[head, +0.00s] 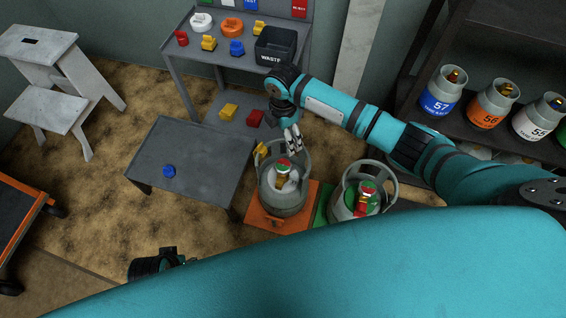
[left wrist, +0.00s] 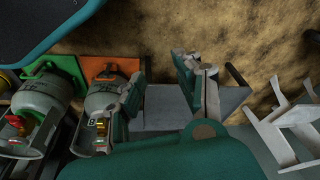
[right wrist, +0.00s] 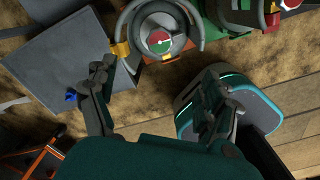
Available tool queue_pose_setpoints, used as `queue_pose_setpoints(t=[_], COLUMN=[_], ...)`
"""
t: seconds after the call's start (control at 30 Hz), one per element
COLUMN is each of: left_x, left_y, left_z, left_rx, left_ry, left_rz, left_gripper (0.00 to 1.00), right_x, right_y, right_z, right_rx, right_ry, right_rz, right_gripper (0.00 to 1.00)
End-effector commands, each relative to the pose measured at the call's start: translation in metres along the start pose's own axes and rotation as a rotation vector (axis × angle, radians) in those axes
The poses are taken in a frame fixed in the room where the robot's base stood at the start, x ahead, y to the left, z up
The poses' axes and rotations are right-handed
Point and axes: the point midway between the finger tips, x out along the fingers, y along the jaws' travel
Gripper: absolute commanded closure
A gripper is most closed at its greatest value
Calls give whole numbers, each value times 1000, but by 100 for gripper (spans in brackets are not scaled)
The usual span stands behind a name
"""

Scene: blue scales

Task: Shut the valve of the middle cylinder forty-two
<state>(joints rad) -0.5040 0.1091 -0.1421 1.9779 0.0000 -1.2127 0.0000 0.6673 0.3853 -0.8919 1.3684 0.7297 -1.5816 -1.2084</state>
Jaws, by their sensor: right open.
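One grey cylinder (head: 283,200) stands on an orange scale (head: 268,222); another (head: 350,203) stands on a green scale (head: 320,213). Both have round collars and red-green tops over brass valves. In the left wrist view the green-scale cylinder (left wrist: 42,97) is between the orange-scale one (left wrist: 100,98) and a part-hidden item at the left edge. I cannot read their numbers.
A low grey table (head: 195,150) with a blue piece (head: 169,171) is left of the cylinders. A back bench (head: 178,50) holds coloured pieces and a black waste bin (head: 275,45). Several cylinders stand on a right shelf (head: 468,135). A step stool (head: 45,105) is at left.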

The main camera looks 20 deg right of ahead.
Motion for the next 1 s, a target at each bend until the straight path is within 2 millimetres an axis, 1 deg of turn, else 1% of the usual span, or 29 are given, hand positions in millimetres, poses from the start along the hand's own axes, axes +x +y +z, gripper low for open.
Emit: queue_pose_setpoints(t=[0.17, 0.33, 0.53, 0.67, 0.8, 0.83, 0.9, 1.0], left_x=[-18, -50, -90, -107, -95, -94, -94, -92], left_y=[-1, -3, -4, -4, -4, -4, -2, -1], left_z=[-6, -13, -15, -11, -8, -10, -24, -38], left_rx=[-2, -5, -7, -8, -8, -8, -5, -3], left_ry=[14, 32, 52, 61, 58, 71, 133, 193], left_rz=[-2, -5, -9, -11, -11, -10, -8, -5], left_gripper=[65, 65, 65, 65, 65, 65, 65, 65], right_x=[25, 56, 89, 120, 148, 151, 157, 165], right_y=[-1, -1, -1, -1, -1, -1, 0, 0], right_z=[-1, -2, -1, -2, -2, -2, -1, -2], right_rx=[1, 1, 2, 3, 2, 2, 3, 3], right_ry=[1, 2, 1, 1, 2, 1, 1, 2], right_rz=[-4, -2, -1, -3, -2, -1, 0, 0], right_gripper=[17, 17, 17, 17, 17, 17, 17, 17])
